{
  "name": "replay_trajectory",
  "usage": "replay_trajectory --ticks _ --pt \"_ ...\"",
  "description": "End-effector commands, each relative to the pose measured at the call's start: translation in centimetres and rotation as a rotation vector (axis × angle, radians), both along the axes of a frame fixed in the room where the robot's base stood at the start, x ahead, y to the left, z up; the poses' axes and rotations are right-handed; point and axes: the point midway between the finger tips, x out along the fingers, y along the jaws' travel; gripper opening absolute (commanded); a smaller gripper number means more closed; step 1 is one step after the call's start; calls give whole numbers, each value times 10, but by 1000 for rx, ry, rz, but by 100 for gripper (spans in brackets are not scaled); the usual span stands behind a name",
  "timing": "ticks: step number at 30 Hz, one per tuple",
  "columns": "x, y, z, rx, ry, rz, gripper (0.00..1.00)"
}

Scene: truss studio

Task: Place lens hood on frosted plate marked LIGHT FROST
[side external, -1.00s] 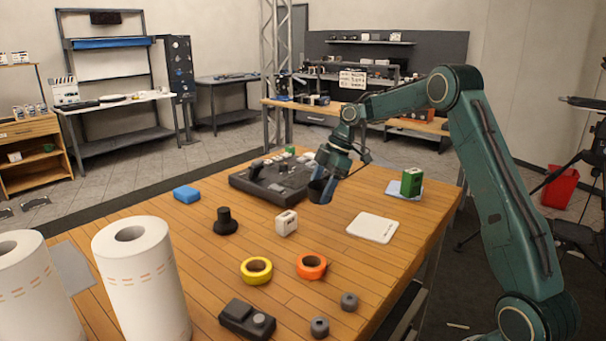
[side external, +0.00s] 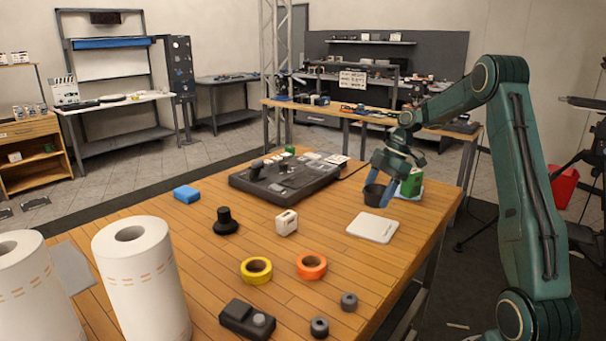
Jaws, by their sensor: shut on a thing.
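My gripper (side external: 380,189) is shut on the lens hood (side external: 374,197), a dark, cup-shaped piece. The hood looks roughly upright, low over the table, behind the white plate in the picture. Whether it touches the table is unclear. The pale, rounded-square plate (side external: 372,228) lies flat near the table's right edge, with small lettering too small to read. A second, bluish plate (side external: 417,189) lies farther back, partly hidden by my gripper and a green box (side external: 412,182) standing on it.
A dark control panel (side external: 275,182) lies left of my gripper. A small white block (side external: 287,222), orange tape roll (side external: 311,266), yellow tape roll (side external: 256,270) and black knob-shaped piece (side external: 226,221) stand on the wooden table (side external: 340,275). The pale plate's top is clear.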

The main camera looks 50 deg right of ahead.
Motion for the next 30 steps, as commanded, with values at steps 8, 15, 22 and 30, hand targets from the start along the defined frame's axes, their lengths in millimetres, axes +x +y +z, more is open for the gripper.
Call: replay_trajectory --ticks 8,15,22,30 --pt "0 0 -27 0 1 0 43" --pt "0 0 -32 0 1 0 43" --pt "0 1 -55 2 2 1 43" --pt "0 0 -69 -1 1 1 43"
